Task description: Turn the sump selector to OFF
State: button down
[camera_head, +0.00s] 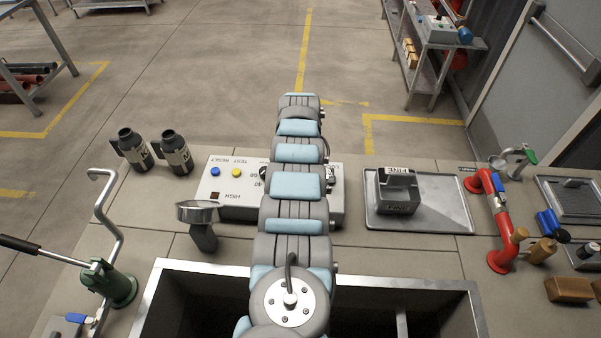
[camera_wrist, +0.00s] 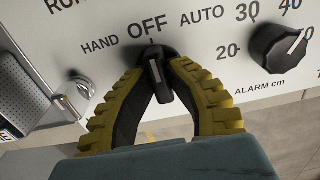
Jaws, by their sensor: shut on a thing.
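The sump selector (camera_wrist: 156,74) is a black knob on the light panel (camera_wrist: 105,62), below the labels HAND, OFF and AUTO in the wrist view. Its bar slants slightly, with its upper end towards the OFF mark. My gripper (camera_wrist: 160,66) has yellow ribbed fingers that meet around the knob, one on each side. It is shut on the knob. In the head view the panel box (camera_head: 230,205) stands on the bench, and my arm covers the selector and my gripper.
An alarm dial (camera_wrist: 280,46) sits right of the selector; a small toggle (camera_wrist: 86,88) is at left.

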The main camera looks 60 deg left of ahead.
jog(key=shift+f, duration=0.1)
jog(key=c, duration=1)
grip_release()
notch_tip(320, 180, up, 12)
